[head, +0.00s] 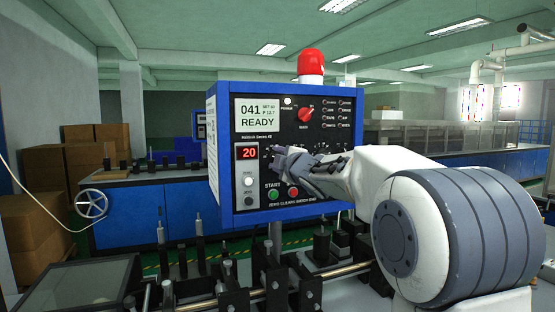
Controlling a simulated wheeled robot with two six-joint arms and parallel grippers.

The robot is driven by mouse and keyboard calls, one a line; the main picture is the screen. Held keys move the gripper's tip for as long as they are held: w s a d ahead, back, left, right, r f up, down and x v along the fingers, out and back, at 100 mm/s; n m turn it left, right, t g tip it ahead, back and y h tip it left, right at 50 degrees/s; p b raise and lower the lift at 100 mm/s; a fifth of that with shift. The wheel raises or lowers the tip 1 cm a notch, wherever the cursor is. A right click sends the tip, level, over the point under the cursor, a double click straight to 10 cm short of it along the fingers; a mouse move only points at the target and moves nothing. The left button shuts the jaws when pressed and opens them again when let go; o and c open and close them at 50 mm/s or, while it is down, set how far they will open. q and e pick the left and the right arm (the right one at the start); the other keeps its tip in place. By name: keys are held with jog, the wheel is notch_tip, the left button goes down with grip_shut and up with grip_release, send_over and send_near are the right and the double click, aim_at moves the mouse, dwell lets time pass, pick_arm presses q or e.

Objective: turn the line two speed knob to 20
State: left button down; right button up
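The blue-framed control panel (226,108) faces me in the middle of the head view. Its red digital display (247,153) reads 20. Its pale screen (259,112) reads 041 and READY. A red selector knob (306,115) sits at the panel's upper right. My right gripper (284,158) is at the panel's middle, just right of the red display. It covers a dial there, of which only a few marks show. I cannot tell whether its fingers are closed on a knob. My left gripper is not in view.
A green START button (273,194) and a red button (293,192) sit just below my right gripper. A white button (248,180) is left of them. A red beacon (310,62) tops the panel. Black fixtures and metal rods (330,272) stand below it.

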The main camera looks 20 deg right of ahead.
jog(key=s, duration=1)
jog(key=shift+s+d+b, duration=0.15)
jog(key=shift+s+b, duration=0.05)
jog(key=shift+b, duration=0.15)
jog(key=s+a+f+m+g+p, duration=0.1)
jog(key=s+a+f+m+g, duration=0.3)
jog(key=a+f, duration=0.4)
jog(key=s+a+f+m+g+p, duration=0.2)
jog(key=s+a+f+m+g, duration=0.3)
jog(key=f, duration=0.6)
jog(key=s+a+f+g, duration=0.2)
jog(key=s+f+g, duration=0.1)
jog(key=s, duration=0.5)
jog(key=s+a+f+g+p, duration=0.1)
jog(key=s+a+f+g, duration=0.2)
jog(key=s, duration=0.6)
jog(key=s+a+f+g, duration=0.2)
jog(key=s+f, duration=0.3)
jog(key=s, duration=0.4)
jog(key=shift+a+f+n+g+p, duration=0.15)
jog(key=shift+f+n+g+p, duration=0.15)
jog(key=shift+f+g+p, duration=0.15)
